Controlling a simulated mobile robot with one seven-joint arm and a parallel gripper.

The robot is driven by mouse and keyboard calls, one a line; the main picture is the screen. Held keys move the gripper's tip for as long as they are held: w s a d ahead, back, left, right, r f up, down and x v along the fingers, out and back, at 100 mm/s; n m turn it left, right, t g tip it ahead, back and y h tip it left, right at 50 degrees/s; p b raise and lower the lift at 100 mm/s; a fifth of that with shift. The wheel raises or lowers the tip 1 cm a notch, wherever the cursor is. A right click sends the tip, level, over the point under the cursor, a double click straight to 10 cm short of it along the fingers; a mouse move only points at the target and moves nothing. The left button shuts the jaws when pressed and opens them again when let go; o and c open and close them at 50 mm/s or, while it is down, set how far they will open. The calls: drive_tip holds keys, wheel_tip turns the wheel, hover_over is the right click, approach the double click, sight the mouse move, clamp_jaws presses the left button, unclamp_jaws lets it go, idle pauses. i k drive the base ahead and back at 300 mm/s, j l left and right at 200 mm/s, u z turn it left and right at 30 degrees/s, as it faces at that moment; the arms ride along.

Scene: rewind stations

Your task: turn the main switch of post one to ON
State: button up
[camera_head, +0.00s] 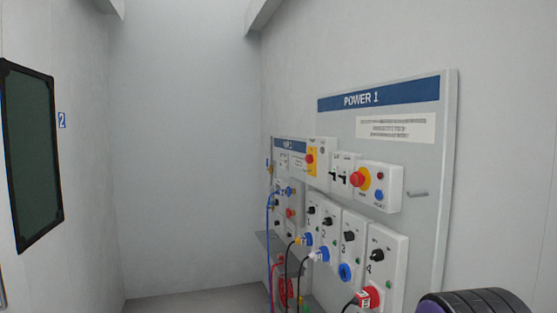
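The POWER 1 panel (447,150) is a grey board with a blue title strip, on the wall at the right. Its upper row holds a red knob on a yellow plate (311,159), which looks like the main switch. Its label and pointer position are too small to read. Beside it are two black breaker levers (338,178) and a red mushroom button on a yellow ring (358,180). My gripper is not in view; part of my arm shows at the bottom right corner.
Below are numbered socket boxes with black knobs (349,236), some with plugs and hanging cables. A smaller panel with a blue strip (291,145) stands farther back. A dark screen (28,155) hangs on the left wall. The floor (195,300) between looks clear.

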sight(309, 158)
drive_tip(key=i+j, duration=0.65)
drive_tip(key=i+j+z, duration=0.15)
drive_tip(key=i+j, duration=0.45)
drive_tip(key=j, duration=0.2)
